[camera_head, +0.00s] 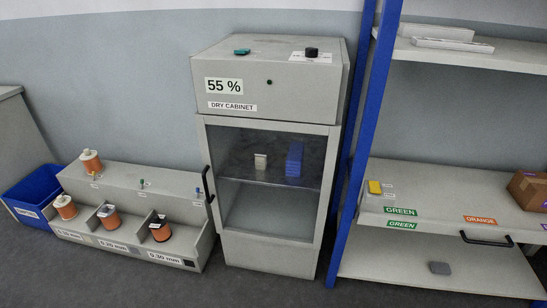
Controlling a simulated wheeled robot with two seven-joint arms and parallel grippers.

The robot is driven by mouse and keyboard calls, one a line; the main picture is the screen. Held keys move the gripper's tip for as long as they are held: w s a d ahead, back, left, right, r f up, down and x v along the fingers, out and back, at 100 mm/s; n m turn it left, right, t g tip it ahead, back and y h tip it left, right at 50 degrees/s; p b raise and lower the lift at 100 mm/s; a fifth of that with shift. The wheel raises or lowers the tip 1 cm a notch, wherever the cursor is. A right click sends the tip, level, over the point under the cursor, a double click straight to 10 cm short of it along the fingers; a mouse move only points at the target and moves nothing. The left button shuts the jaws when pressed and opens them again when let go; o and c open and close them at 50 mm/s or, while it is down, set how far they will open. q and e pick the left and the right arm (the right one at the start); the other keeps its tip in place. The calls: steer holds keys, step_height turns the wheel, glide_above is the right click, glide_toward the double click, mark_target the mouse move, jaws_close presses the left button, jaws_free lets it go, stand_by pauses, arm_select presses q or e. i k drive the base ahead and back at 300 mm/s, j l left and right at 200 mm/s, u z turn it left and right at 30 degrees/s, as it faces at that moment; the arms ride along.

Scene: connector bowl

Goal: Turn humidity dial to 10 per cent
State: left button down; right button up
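The dry cabinet (268,100) stands upright in the middle of the head view, against the wall. A sign (224,86) on its front reads 55 %. A black round dial (311,52) sits on the right of its top, on a white label (311,58) too small to read. A green piece (242,51) lies on the top at the left. The glass door (265,205) is shut, with a black handle at its left. Neither gripper shows in the head view.
A grey spool stand (127,178) with several orange wire spools is at the left, beside a blue bin (27,196). A blue-framed shelf (364,130) rises close to the cabinet's right, with a yellow block (374,187) and a cardboard box (529,190). Grey floor lies in front.

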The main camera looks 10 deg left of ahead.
mark_target(310, 52)
steer(key=i+j, duration=0.3)
steer(key=j, duration=0.15)
steer(key=i+j+z, duration=0.1)
steer(key=i+j, duration=0.55)
steer(key=j, duration=0.25)
steer(key=i+j+z, duration=0.1)
steer(key=i+j, duration=0.2)
steer(key=j, duration=0.15)
